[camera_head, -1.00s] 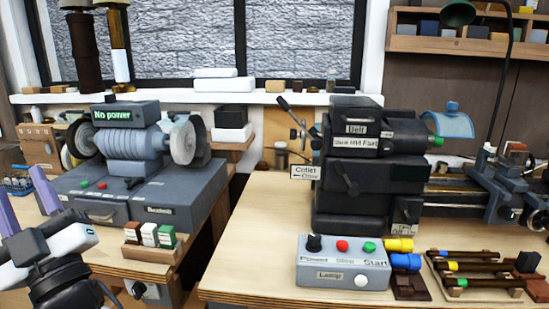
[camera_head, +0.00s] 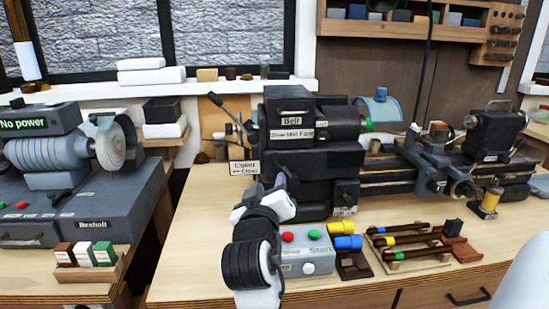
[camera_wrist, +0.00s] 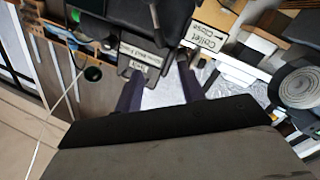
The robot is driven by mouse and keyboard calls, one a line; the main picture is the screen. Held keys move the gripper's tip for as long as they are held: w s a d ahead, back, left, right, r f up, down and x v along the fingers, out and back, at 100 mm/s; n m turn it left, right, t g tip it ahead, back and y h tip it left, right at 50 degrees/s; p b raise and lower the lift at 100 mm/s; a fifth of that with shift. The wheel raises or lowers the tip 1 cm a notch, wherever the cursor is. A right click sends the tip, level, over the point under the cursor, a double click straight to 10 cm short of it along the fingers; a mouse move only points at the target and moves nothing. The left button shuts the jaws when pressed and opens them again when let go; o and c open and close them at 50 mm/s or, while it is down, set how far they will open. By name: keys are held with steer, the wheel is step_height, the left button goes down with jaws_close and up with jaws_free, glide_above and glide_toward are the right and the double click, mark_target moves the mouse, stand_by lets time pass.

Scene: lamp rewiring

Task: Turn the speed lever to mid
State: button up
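The dark lathe headstock (camera_head: 305,160) stands on the right bench, with a "Slow Mid Fast" label (camera_head: 292,134) under a "Belt" label. The speed lever below that label cannot be made out in the head view; my gripper and forearm stand in front of that area. My gripper (camera_head: 270,184) is raised close in front of the headstock's lower left face. In the wrist view my gripper (camera_wrist: 160,72) has its two purple fingers apart, with no held object visible between them. The speed label (camera_wrist: 141,50) shows upside down just beyond the fingertips. Contact with a lever cannot be told.
A "Collet Close" sign (camera_head: 244,168) and a lever (camera_head: 222,106) are left of the headstock. A grey control box (camera_head: 307,262) is partly behind my arm. Blue and yellow cylinders and a tool rack (camera_head: 410,243) lie right of it. A bench grinder (camera_head: 55,155) stands left.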

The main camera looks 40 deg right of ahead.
mark_target(276, 159)
steer(key=p+x, duration=0.3)
steer(key=x, duration=1)
steer(key=shift+p, duration=0.35)
jaws_close()
